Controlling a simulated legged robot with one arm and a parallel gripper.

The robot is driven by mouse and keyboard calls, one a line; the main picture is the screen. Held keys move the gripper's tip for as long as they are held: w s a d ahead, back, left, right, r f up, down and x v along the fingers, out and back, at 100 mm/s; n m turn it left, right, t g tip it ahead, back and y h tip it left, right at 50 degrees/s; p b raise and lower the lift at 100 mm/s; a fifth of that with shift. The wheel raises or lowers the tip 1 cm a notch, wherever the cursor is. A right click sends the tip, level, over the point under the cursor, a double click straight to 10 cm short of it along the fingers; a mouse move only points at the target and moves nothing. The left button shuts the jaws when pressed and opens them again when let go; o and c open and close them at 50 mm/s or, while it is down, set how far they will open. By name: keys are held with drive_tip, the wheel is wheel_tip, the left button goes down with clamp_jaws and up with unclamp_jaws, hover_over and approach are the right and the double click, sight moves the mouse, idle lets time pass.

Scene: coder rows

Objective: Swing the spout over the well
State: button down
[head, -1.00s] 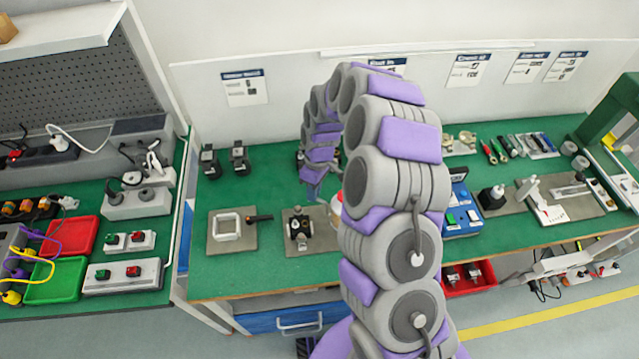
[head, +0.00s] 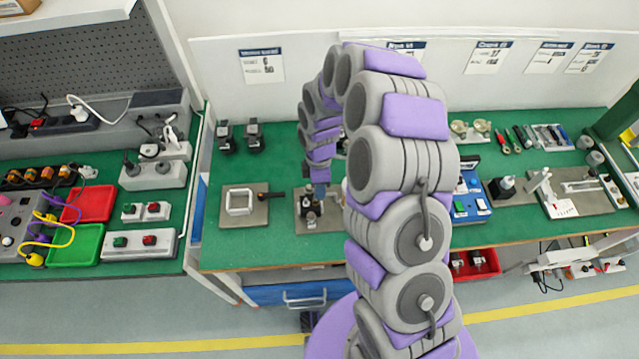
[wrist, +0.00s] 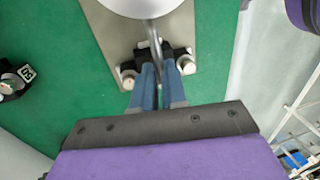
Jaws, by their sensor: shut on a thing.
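My gripper (head: 320,190) reaches down over a small dark fixture (head: 308,207) on a grey plate (head: 335,220), near the front of the green bench. In the wrist view, my gripper's two blue-grey fingers (wrist: 160,88) are shut around a thin grey rod (wrist: 154,38), which I take to be the spout. The rod runs up from the fingers to a pale rounded body (wrist: 138,5), cut off by the top edge. The fixture's black block (wrist: 178,55) with light round knobs lies below the fingertips. I cannot make out the well. My arm hides part of the plate in the head view.
A white square frame (head: 239,201) with a black handle sits on another plate to the left. Two small black devices (head: 254,138) stand behind it. A blue case (head: 470,205) is right of my arm.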

idle(0.4)
drive_tip(key=c, duration=1.2)
unclamp_jaws()
drive_tip(key=w+r, duration=0.1)
drive_tip(key=r, duration=0.4)
drive_tip(key=w+r+p, duration=0.1)
drive_tip(key=r, duration=0.5)
drive_tip(key=w+r+p, duration=0.1)
drive_tip(key=r, duration=0.5)
drive_tip(key=shift+w, duration=0.25)
drive_tip(key=s+d+r+m, duration=0.3)
drive_tip(key=s+r+m, duration=0.3)
drive_tip(key=s, duration=0.5)
drive_tip(key=s+d+r+m, duration=0.45)
drive_tip(key=s+r, duration=0.25)
drive_tip(key=s, duration=0.4)
drive_tip(key=s+m, duration=0.2)
drive_tip(key=s, duration=0.1)
drive_tip(key=s+d+m, duration=0.1)
drive_tip(key=s+m, duration=0.2)
drive_tip(key=s, duration=0.1)
drive_tip(key=s+d+f+m, duration=0.1)
drive_tip(key=s+m, duration=0.1)
drive_tip(key=s, duration=0.2)
drive_tip(key=shift+s+m, duration=0.1)
drive_tip(key=shift+m, duration=0.15)
